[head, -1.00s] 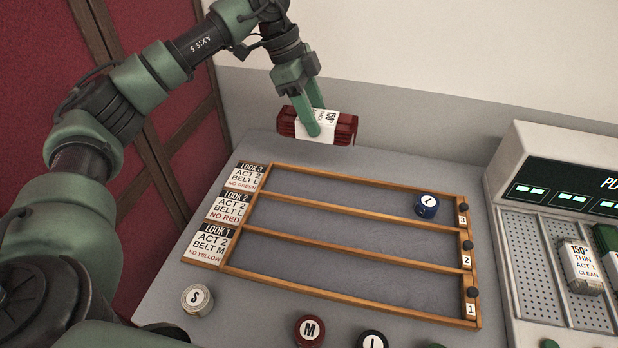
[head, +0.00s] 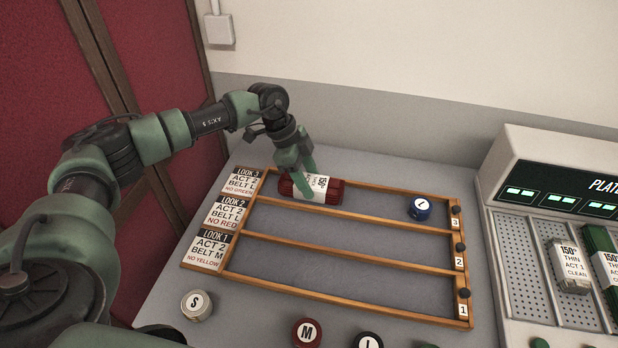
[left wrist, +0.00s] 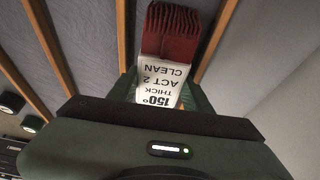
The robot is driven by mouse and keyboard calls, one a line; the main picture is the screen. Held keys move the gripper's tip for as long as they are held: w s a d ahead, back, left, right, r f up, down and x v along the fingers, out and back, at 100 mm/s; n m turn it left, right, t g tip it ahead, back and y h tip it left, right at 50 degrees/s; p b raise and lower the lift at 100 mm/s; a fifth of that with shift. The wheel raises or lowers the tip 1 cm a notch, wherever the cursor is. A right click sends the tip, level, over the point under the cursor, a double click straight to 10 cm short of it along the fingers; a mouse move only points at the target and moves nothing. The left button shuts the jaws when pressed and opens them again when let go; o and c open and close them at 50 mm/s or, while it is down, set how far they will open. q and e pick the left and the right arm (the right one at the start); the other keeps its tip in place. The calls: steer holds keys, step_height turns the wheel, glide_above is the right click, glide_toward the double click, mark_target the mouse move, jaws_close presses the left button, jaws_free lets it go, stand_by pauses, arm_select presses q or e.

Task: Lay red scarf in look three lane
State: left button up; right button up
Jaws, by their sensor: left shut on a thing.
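The red scarf (head: 331,191) is a folded, pleated bundle with a white label band. My left gripper (head: 306,187) is shut on it around the label. In the head view the scarf is at the left part of the look three lane (head: 375,204), the farthest lane of the wooden rack. In the left wrist view the scarf (left wrist: 170,32) shows between the fingers, and its label reads 150°, thick, act 2, clean. I cannot tell whether it touches the lane floor. My right gripper is not in view.
A blue L roll (head: 419,208) sits at the right end of the look three lane. The look two and look one lanes are empty. Round S (head: 197,305) and M (head: 307,333) pieces stand in front. A perforated panel (head: 527,258) with labelled bundles is at the right.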

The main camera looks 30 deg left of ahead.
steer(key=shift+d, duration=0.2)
arm_select(q)
steer(key=o, duration=1.4)
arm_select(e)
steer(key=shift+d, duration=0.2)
arm_select(q)
steer(key=shift+o, duration=0.2)
steer(key=b+v, duration=0.2)
steer(key=v, duration=1)
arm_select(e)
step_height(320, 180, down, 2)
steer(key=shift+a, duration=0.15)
